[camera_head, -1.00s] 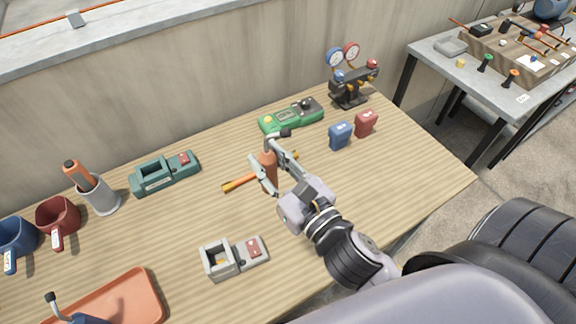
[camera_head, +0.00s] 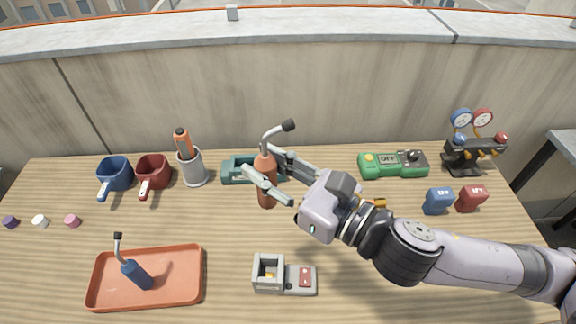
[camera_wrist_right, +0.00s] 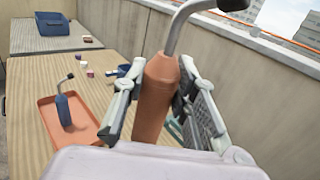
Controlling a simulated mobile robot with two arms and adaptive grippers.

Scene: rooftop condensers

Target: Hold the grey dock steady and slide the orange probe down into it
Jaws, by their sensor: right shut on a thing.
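The orange probe (camera_head: 266,180), with a bent grey neck and dark tip, is held upright by my right gripper (camera_head: 277,178). The gripper is shut on its body, which also fills the middle of the right wrist view (camera_wrist_right: 157,95). The probe appears above the table, in front of a teal dock. The grey dock (camera_head: 268,277) stands at the table's front middle, with an open square socket on its left and a red panel on its right. No gripper touches it. My left gripper is not in view.
An orange tray (camera_head: 180,295) with a blue probe (camera_head: 137,274) lies left of the grey dock. Blue and red blocks stand at right.

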